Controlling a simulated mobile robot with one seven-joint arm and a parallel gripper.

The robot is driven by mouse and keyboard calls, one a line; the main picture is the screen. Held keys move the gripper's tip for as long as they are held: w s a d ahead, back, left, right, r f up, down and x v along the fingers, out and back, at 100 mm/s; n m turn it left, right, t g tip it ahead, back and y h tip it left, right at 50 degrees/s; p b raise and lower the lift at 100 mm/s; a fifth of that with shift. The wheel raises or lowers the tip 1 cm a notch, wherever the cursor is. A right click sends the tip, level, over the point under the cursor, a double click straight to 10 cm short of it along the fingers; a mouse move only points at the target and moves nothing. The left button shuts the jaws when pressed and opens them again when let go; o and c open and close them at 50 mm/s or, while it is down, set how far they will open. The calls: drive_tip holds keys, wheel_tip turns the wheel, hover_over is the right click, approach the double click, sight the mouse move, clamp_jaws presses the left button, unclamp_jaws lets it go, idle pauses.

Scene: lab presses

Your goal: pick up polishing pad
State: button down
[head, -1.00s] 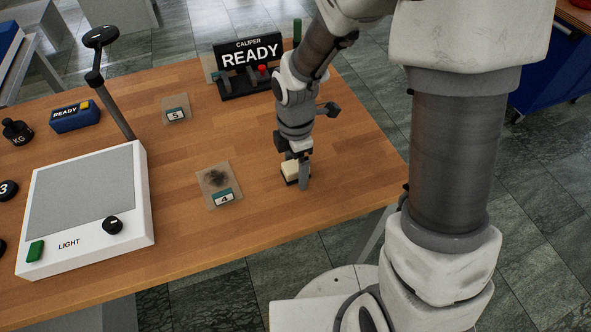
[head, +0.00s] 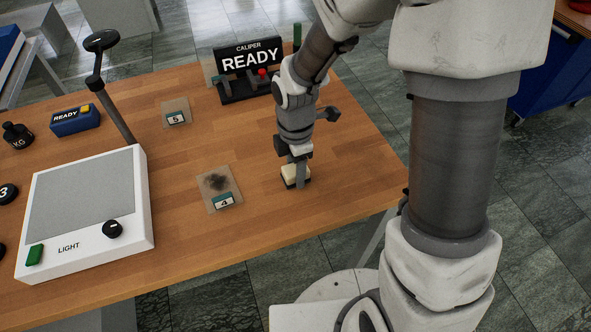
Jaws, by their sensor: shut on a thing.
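The polishing pad (head: 288,175) is a small block with a cream top and a dark lower part, near the table's right side. My gripper (head: 298,179) points down over it and is shut on it. One finger shows in front of the pad and hides part of it. The pad is at or very close to the table top; I cannot tell whether there is a gap beneath it.
A card marked 4 (head: 221,202) with a dark smudge lies left of the pad. A card marked 5 (head: 176,119), a caliper stand (head: 248,58) and a white light box (head: 140,220) are also on the wooden table (head: 250,235). The table's front right is clear.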

drive_tip(key=shift+r, duration=0.65)
wheel_tip(320, 180, up, 3)
drive_tip(key=shift+r+p, duration=0.15)
drive_tip(key=shift+p, duration=0.4)
drive_tip(key=s+d+r+p, duration=0.1)
drive_tip(key=s+d+r, duration=0.5)
drive_tip(key=d, duration=0.3)
drive_tip(key=shift+s+d+r+p, duration=0.15)
drive_tip(key=shift+s+d+p, duration=0.15)
drive_tip(key=shift+p, duration=0.1)
